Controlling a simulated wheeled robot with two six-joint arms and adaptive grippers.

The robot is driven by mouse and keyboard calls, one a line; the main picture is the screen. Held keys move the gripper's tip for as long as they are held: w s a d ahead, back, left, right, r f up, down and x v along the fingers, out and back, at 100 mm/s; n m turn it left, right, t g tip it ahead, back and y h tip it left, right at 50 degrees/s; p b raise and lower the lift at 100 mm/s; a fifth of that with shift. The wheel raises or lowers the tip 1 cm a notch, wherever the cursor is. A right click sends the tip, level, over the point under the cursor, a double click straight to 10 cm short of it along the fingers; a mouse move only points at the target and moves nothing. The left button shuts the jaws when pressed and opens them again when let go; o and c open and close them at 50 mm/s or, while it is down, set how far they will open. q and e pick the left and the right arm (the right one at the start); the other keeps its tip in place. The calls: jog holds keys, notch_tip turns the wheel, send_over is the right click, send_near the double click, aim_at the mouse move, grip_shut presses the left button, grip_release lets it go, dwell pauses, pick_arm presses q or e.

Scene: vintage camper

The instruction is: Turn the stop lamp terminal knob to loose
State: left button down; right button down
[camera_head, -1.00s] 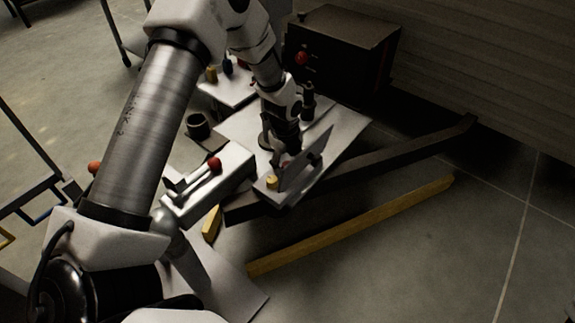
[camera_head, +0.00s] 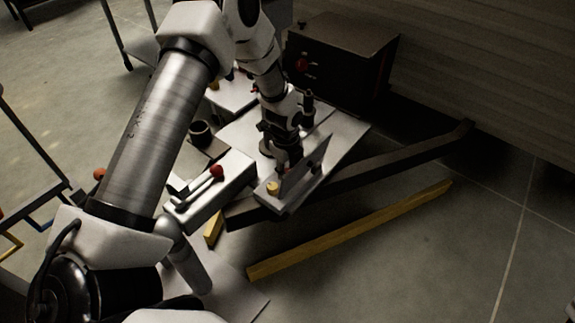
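My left gripper (camera_head: 286,160) points down at a pale upright panel (camera_head: 310,162) on a light plate (camera_head: 345,134). Its dark fingers are close to the panel's left face, and they are too small and dark to tell open from shut. A small brass-yellow knob (camera_head: 273,188) sits on the plate just in front of the fingers. I cannot tell which knob is the stop lamp terminal; anything between or behind the fingers is hidden. My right gripper is not in view.
A white box with a red-tipped lever (camera_head: 216,171) stands left of the plate. A dark cup (camera_head: 200,134) is behind it. A dark box with a red knob (camera_head: 302,64) stands at the back. A dark beam (camera_head: 400,160) and yellow bar (camera_head: 350,232) lie at right.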

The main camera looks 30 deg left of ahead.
pick_arm(q)
jog(key=n+p, duration=0.5)
jog(key=p, duration=0.1)
jog(key=shift+r, duration=0.2)
jog(key=n+p, duration=0.4)
jog(key=n, duration=0.1)
jog(key=shift+n, duration=0.4)
jog(key=n+p, duration=0.4)
jog(key=n, duration=0.1)
jog(key=shift+f, duration=0.1)
jog(key=n+p, duration=0.1)
jog(key=n, duration=0.2)
jog(key=shift+n, duration=0.4)
jog(key=shift+f+n+p, duration=0.15)
jog(key=shift+n+p, duration=0.45)
jog(key=shift+n, duration=0.5)
jog(key=c, duration=0.8)
grip_release()
jog(key=shift+w, duration=0.1)
